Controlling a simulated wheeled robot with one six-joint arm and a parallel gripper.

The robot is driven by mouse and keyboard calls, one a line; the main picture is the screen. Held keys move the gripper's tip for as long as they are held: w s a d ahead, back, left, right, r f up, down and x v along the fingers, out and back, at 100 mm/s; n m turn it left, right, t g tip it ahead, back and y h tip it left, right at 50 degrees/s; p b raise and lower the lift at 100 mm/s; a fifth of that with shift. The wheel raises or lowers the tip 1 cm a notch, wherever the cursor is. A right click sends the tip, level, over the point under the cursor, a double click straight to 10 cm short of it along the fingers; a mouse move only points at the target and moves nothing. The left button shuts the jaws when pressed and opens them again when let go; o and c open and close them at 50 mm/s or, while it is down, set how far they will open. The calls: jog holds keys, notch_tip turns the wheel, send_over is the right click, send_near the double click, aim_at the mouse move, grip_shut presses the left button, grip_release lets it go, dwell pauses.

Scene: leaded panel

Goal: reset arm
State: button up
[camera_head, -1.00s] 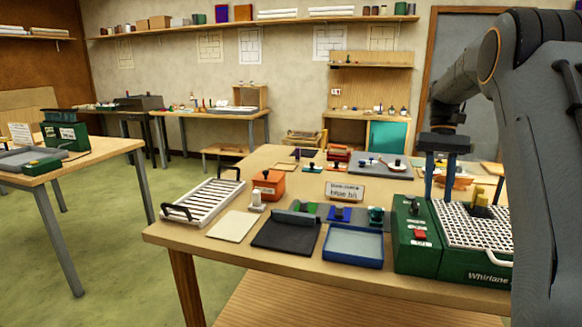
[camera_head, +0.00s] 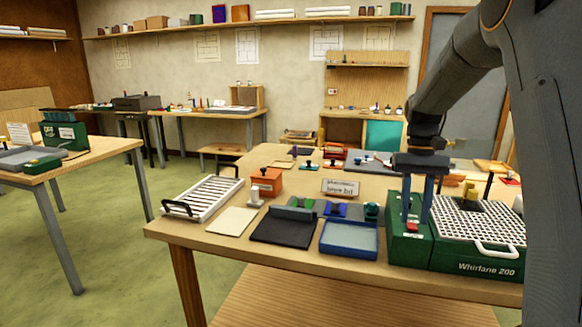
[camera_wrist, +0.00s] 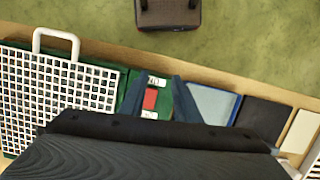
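My gripper (camera_head: 416,213) hangs with its two blue fingers pointing down, in front of the green control end of the Whirlane 200 machine (camera_head: 475,267) in the head view. In the wrist view my gripper (camera_wrist: 158,77) has its fingers spread apart. Between them show the machine's green panel and its red switch (camera_wrist: 150,99), with nothing held. I cannot tell how far the fingertips are above the machine.
The machine has a white grid top (camera_head: 470,222) with a white handle. Left of it on the table are a blue tray (camera_head: 350,240), a dark mat (camera_head: 282,231), a cream sheet (camera_head: 232,221), a white slatted rack (camera_head: 204,197) and an orange box (camera_head: 266,181). The floor at left is clear.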

jog(key=s+a+f+t, duration=0.1)
jog(key=s+a+f, duration=0.2)
jog(key=s, duration=0.4)
jog(key=s+a+f+n+t, duration=0.1)
jog(key=s+a+f, duration=0.3)
jog(key=s, duration=0.4)
jog(key=s+a+f+n+t, duration=0.1)
jog(key=s+a+f+t, duration=0.1)
jog(key=s+a, duration=0.3)
jog(key=shift+s+f, duration=0.7)
jog(key=shift+s, duration=0.45)
